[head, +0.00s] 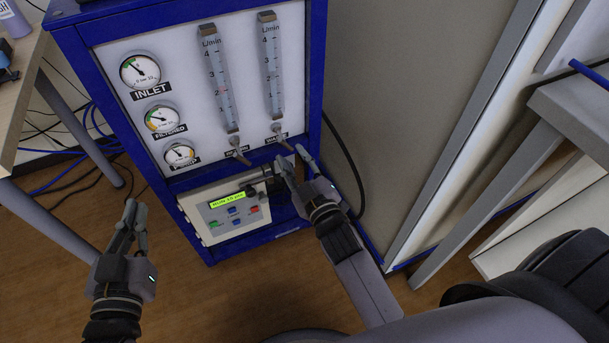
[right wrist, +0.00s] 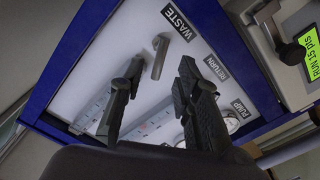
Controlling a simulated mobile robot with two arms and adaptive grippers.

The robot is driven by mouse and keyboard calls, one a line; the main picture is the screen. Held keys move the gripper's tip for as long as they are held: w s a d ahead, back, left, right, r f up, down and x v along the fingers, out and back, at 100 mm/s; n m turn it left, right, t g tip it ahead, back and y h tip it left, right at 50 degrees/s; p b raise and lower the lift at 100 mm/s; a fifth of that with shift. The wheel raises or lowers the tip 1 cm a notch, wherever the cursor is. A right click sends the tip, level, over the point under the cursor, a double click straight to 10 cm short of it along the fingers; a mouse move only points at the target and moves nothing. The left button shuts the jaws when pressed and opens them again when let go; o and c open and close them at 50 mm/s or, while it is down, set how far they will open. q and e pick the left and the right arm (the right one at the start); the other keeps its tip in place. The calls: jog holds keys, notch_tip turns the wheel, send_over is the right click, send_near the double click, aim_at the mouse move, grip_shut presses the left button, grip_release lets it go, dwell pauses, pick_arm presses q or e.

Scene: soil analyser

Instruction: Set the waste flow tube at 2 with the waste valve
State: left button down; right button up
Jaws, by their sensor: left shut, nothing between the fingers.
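The waste valve (head: 283,140) is a small metal lever below the right flow tube (head: 273,72). In the right wrist view the waste valve (right wrist: 158,57) stands beside the WASTE label (right wrist: 175,22). My right gripper (head: 290,155) is just below the valve. In the right wrist view my right gripper (right wrist: 158,72) is open, with the valve showing in the gap between its fingertips; contact cannot be told. The tube's scale is legible, but its float is too small to read. My left gripper (head: 136,204) is shut and empty, left of the cabinet.
A second valve (head: 239,152) sits under the left flow tube (head: 219,80). Gauges (head: 140,70) line the panel's left side. A control box (head: 225,208) with a lit display sits below the panel. A grey wall panel (head: 385,90) stands right of the cabinet.

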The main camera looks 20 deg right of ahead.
jog(key=s, duration=0.6)
jog(key=shift+s, duration=0.4)
jog(key=shift+d, duration=0.1)
